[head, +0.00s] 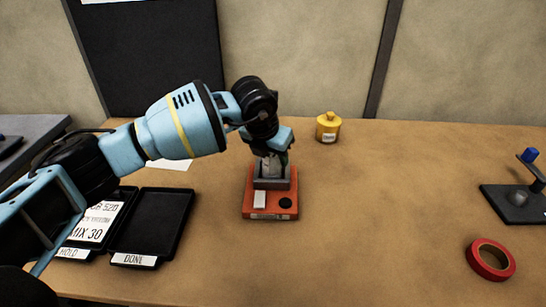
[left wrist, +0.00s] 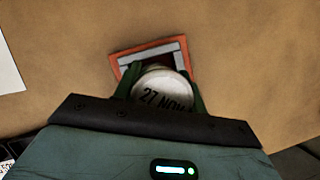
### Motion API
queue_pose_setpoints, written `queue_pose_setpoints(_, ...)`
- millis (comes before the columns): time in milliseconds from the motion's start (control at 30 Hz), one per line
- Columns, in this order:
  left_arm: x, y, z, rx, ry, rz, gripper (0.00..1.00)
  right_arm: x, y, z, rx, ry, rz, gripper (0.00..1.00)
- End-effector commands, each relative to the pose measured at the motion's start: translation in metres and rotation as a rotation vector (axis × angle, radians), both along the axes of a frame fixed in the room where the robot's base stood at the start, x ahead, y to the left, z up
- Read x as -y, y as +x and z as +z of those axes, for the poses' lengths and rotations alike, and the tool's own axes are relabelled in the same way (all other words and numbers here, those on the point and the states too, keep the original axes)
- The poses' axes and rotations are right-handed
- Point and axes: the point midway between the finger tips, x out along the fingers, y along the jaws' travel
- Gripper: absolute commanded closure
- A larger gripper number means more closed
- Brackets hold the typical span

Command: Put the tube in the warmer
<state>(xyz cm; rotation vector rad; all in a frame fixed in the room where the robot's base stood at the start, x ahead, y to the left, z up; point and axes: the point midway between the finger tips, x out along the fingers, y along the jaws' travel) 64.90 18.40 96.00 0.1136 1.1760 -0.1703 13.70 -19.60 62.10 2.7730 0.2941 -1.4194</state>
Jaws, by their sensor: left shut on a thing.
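The warmer (head: 270,210) is a red-orange base with a grey holder, a white label and a black knob, standing mid-table. My left gripper (head: 270,155) is directly over it, pointing down. The gripper is shut on the tube, whose pale round end, marked "27 NOV", shows in the left wrist view (left wrist: 163,92). The warmer's orange rim (left wrist: 150,47) shows just beyond the tube there. In the head view the tube shows only as a small grey-white piece between the fingers, at the grey holder. I cannot tell how deep it sits. My right gripper is not in view.
Two black trays stand at the left, one labelled "DONE" (head: 150,225), the other "HOLD" (head: 72,254). A yellow pot (head: 327,127) stands behind the warmer. A red tape roll (head: 491,260) and a black stand with a blue knob (head: 515,205) are at the right.

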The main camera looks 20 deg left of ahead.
Motion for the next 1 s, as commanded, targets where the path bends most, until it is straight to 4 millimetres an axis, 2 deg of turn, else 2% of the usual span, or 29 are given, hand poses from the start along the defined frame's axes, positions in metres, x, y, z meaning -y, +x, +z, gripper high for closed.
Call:
queue_pose_setpoints(100,-0.0003,0.0004,-0.0096,0.004,-0.002,0.002,0.84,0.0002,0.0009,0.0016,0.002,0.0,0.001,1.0)
queue_pose_setpoints(467,-0.0004,0.0004,-0.0141,0.003,0.0,0.002,0.84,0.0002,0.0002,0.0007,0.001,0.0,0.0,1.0)
queue_pose_setpoints(500,-0.0005,0.0004,-0.0141,0.003,0.0,0.002,0.55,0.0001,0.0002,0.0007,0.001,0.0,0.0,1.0)
queue_pose_setpoints(633,-0.0002,0.0003,-0.014,0.002,-0.001,0.002,0.38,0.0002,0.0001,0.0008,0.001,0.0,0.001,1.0)
queue_pose_setpoints(1000,0.0025,-0.0006,-0.0144,0.001,-0.005,-0.003,0.37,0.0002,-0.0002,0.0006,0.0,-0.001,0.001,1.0)
